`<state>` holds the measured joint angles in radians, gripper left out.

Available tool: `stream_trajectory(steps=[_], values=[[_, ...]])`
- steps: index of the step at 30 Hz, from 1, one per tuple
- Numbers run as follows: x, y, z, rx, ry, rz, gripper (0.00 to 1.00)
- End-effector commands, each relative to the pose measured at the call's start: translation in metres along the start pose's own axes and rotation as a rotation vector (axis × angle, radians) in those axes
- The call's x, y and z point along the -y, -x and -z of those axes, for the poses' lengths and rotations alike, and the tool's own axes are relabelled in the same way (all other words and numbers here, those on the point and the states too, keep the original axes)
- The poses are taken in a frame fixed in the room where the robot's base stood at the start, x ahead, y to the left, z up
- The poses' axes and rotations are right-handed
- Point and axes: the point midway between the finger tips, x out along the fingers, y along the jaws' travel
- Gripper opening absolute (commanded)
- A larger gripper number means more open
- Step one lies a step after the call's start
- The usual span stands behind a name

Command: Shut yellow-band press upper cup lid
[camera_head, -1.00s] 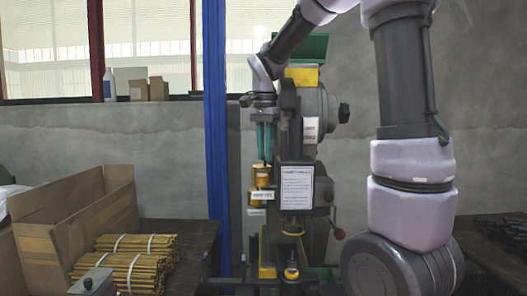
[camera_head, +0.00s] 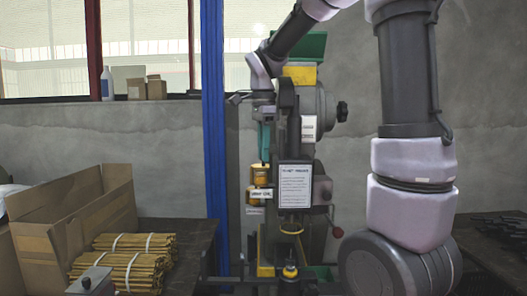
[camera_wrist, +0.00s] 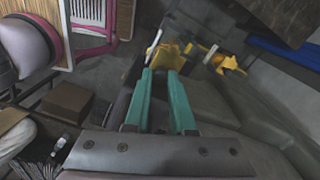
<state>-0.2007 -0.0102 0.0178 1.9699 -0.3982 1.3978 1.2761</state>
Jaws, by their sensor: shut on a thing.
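The press (camera_head: 308,100) with the yellow band (camera_head: 300,75) stands against the wall in the head view. Its orange-yellow upper cup (camera_head: 260,173) sits on the left side, above a lower cup (camera_head: 258,192). My gripper (camera_head: 264,158) points down at the upper cup, its teal fingertips at the cup's top. In the wrist view my gripper (camera_wrist: 160,73) has its fingers close together on a yellow part (camera_wrist: 166,57), which seems to be the upper cup lid. The fingers partly hide the lid, and its exact angle cannot be told.
A paper notice (camera_head: 295,186) hangs on the press front, right of the cups. A blue post (camera_head: 213,140) stands close on the left. A cardboard box (camera_head: 75,215) and bundled sticks (camera_head: 130,262) lie on the left table.

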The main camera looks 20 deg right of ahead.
Motion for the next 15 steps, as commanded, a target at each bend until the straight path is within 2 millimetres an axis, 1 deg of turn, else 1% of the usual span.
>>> stream_trajectory(steps=[8,9,10,11,15], values=[[0.0002,0.001,-0.0004,0.001,0.0,0.002,0.0],[0.0002,0.001,-0.0005,0.001,0.0,0.002,0.38],[0.0002,0.0009,-0.0004,0.001,0.0,0.002,0.49],[0.0002,0.0009,-0.0004,0.001,0.0,0.002,0.52],[0.0001,0.0005,-0.0003,0.001,0.0,0.001,0.52]])
